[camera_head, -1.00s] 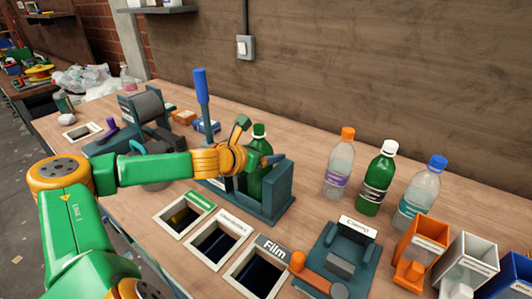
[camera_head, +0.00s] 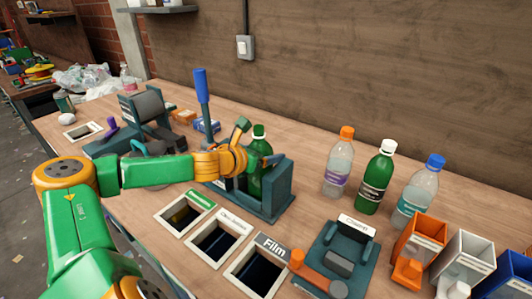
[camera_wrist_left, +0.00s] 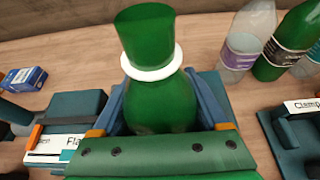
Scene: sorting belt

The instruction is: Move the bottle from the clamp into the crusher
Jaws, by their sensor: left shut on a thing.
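A green bottle (camera_head: 258,150) with a green cap stands upright at the teal crusher (camera_head: 279,192). A blue-handled lever (camera_head: 202,88) stands raised at the crusher's left. My left gripper (camera_head: 252,162) is shut on the bottle from its left side. In the left wrist view the bottle (camera_wrist_left: 158,95) is upright between the fingers, its cap and white ring toward the camera. Its base is hidden, so I cannot tell whether it rests on the crusher floor. The clamp (camera_head: 342,256), labelled Clamp, is empty. My right gripper is not in view.
Chutes, including Film (camera_head: 257,269), open along the front. Several small bins, including an orange one (camera_head: 418,243), stand at the right.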

